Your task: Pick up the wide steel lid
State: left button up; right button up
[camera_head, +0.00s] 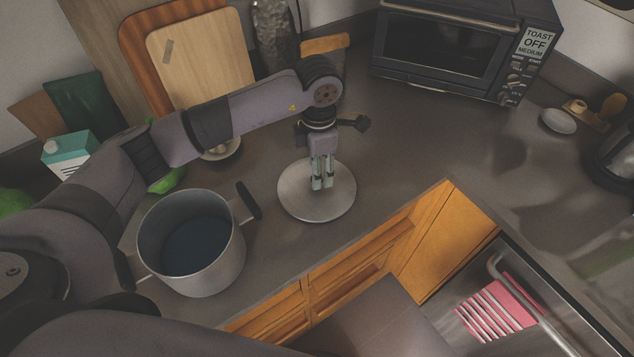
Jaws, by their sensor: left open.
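The wide steel lid (318,206) lies flat on the dark counter, in the middle of the view, right of a steel pot. My left gripper (322,184) points down over the lid with its fingers open and a small gap between them. The fingertips appear over the lid's upper middle part. Whether they touch it I cannot tell, and the fingers hide part of the lid, where a knob could be. My right gripper is not in view.
The open steel pot (193,242) stands left of the lid, its dark handle pointing towards it. A toaster oven (440,50) stands at the back right. Cutting boards (195,62) lean at the back left. The counter right of the lid is clear. Wooden cabinet fronts (345,262) lie below the counter edge.

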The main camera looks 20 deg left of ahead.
aim_at(297, 195)
pick_arm(q)
jog(key=shift+a+f+p, duration=0.1)
jog(key=shift+f+p, duration=0.25)
jog(key=shift+p, duration=0.05)
jog(key=f+p, duration=0.1)
jog(key=f, duration=0.2)
jog(key=shift+w+a+f+p, duration=0.15)
jog(key=shift+w+f+p, duration=0.05)
jog(key=shift+f+p, duration=0.2)
jog(key=shift+f, duration=0.3)
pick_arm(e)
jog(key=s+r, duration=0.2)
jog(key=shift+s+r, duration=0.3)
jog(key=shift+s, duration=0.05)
pick_arm(q)
jog(key=shift+c, duration=0.2)
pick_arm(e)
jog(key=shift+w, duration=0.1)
pick_arm(q)
jog(key=c, duration=0.4)
grip_shut()
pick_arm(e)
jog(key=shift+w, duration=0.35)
